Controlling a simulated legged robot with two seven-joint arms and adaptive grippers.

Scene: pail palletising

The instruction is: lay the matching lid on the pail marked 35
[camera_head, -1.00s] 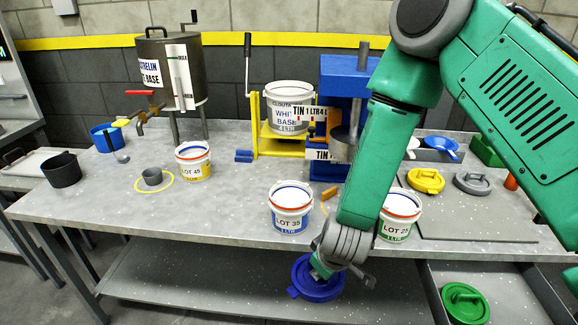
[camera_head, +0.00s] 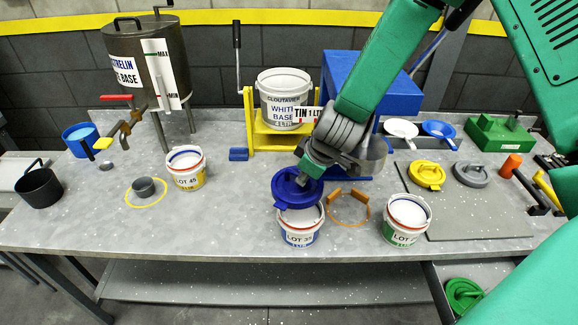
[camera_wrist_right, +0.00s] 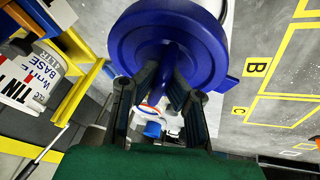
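The pail marked LOT 35 (camera_head: 299,229) stands upright on the bench with a blue band, white inside. My right gripper (camera_head: 314,170) is shut on the blue lid (camera_head: 291,192) and holds it tilted just above and behind the pail's mouth. In the right wrist view the blue lid (camera_wrist_right: 170,40) fills the top middle, between the fingers of my right gripper (camera_wrist_right: 165,85). In that view the lid hides most of the pail. I cannot tell whether lid and rim touch. My left gripper is not in view.
A green-banded pail (camera_head: 406,219) stands right of the LOT 35 pail, and the LOT 45 pail (camera_head: 186,168) stands to the left. Yellow (camera_head: 427,175) and grey (camera_head: 470,174) lids lie on the mat (camera_head: 480,215). A green lid (camera_head: 463,294) lies below.

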